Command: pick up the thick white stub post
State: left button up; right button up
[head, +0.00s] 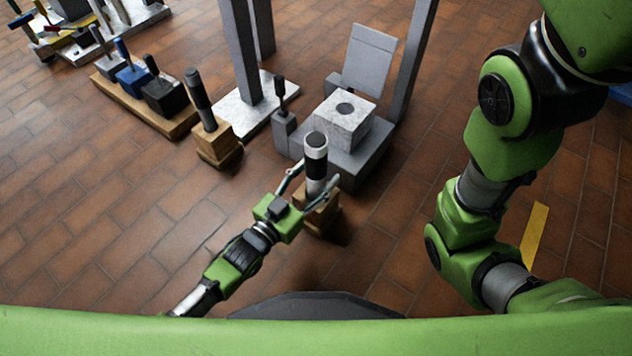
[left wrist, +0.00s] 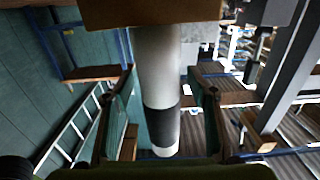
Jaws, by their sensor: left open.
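The thick white stub post (head: 316,174) stands upright in a wooden block (head: 318,216) and has a black band near its top and a dark opening at its top end. My left gripper (head: 317,177) is open, with one finger on each side of the post. In the left wrist view the post (left wrist: 157,65) appears upside down between the two open fingers (left wrist: 163,75), below the wooden block (left wrist: 150,13). Gaps show between the post and both fingers there. My right arm shows at the right of the head view, but its gripper is not visible.
A grey base with a pale holed block (head: 343,122) stands just behind the post. A dark peg in another wooden block (head: 218,143) stands to the left. Tall grey columns (head: 240,50) rise behind. The tiled floor (head: 110,230) at left is clear.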

pick_arm(q)
jog(key=c, duration=1.5)
jog(key=shift+o, duration=0.2)
jog(key=shift+r, duration=0.1)
jog(key=shift+r, duration=0.15)
